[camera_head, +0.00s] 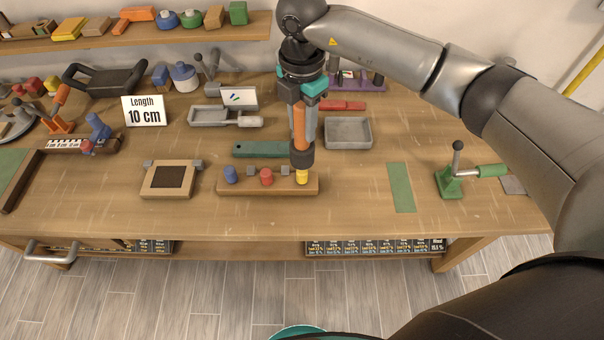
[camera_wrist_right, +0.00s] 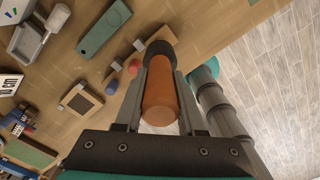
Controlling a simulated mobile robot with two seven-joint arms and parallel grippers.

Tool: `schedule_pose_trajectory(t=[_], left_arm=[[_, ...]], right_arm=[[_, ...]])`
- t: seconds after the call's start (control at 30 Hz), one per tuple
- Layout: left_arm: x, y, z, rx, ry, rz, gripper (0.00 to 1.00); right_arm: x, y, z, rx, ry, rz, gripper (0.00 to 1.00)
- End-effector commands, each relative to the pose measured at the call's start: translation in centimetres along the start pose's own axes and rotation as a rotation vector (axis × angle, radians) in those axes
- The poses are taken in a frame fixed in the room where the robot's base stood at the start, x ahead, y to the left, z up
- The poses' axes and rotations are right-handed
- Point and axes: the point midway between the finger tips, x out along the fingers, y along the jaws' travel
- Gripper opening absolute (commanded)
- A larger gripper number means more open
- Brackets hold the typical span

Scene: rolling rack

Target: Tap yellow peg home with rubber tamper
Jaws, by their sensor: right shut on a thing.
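My right gripper (camera_head: 303,115) is shut on the rubber tamper (camera_head: 300,129), which has an orange handle and a black rubber head. The tamper is upright, and its head is right over the yellow peg (camera_head: 302,177); I cannot tell whether they touch. The yellow peg stands at the right end of a wooden block (camera_head: 247,186), beside a red peg (camera_head: 266,176) and a blue peg (camera_head: 231,175). In the right wrist view the tamper's orange handle (camera_wrist_right: 160,92) lies between the fingers, and its head hides the yellow peg. My left gripper is not in view.
A wooden frame (camera_head: 168,192) stands left of the block. A green flat tool (camera_head: 262,149) lies behind it, and a grey tray (camera_head: 348,146) sits behind right. A green toggle clamp (camera_head: 451,182) stands at the right. The table is clear around the green strip (camera_head: 401,187).

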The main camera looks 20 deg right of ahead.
Motion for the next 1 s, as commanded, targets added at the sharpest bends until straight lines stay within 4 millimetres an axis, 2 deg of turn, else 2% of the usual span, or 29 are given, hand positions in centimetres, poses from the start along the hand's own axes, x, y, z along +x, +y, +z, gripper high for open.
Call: schedule_pose_trajectory(t=[0.37,0.6,0.87,1.0], left_arm=[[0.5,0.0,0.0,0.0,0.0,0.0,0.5],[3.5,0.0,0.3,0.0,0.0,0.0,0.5],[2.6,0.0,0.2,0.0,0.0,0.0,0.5],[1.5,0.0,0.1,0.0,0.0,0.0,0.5]], right_arm=[[0.6,0.1,0.0,0.0,0.0,0.002,0.0],[4.7,0.0,-0.1,0.0,0.002,0.001,0.0],[3.6,0.1,0.0,0.0,0.001,0.003,0.0],[2.3,0.1,0.0,0.0,0.0,0.004,0.0]])
